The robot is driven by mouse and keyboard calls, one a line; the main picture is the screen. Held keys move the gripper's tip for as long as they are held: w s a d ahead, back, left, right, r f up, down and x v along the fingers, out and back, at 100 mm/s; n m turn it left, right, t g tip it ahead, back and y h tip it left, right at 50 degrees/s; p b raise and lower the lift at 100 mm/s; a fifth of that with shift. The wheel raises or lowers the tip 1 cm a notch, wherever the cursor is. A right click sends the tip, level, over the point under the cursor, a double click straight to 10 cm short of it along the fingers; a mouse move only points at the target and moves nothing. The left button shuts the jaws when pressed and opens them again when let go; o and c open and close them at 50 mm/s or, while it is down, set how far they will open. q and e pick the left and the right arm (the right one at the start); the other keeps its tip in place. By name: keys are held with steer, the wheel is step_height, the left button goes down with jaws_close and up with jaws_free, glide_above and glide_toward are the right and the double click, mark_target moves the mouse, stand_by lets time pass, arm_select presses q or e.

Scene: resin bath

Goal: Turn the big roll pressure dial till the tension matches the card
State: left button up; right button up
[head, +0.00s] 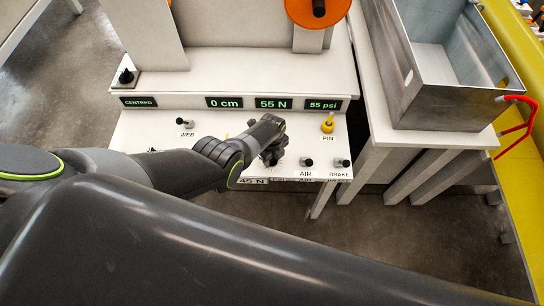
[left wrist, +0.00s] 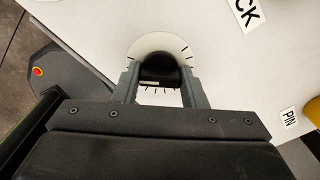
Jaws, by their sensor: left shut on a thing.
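The big dial is a black knob (left wrist: 160,68) on a round white scale plate (left wrist: 150,43) with black tick marks, in the left wrist view. My left gripper (left wrist: 159,76) is shut on the knob, one finger on each side. In the head view my left gripper (head: 271,157) hides most of the dial. The tension display (head: 273,103) reads 55 N. A card (head: 252,181) at the panel's front edge reads 45 N, partly hidden by my arm. My right gripper is not in view.
Other displays read CENTRED, 0 cm and 55 psi. A yellow PIN knob (head: 328,123), an AIR knob (head: 306,162), a BRAKE knob (head: 342,163) and a web knob (head: 185,123) stand nearby. A metal bin (head: 450,100) is on the right bench.

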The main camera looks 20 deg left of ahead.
arm_select(q)
steer(key=o, duration=1)
steer(key=shift+r, duration=0.1)
step_height(320, 180, up, 7)
steer(key=p, duration=0.4)
steer(key=shift+p, duration=0.35)
step_height(320, 180, up, 10)
steer(key=p, duration=0.2)
steer(key=shift+r, duration=0.1)
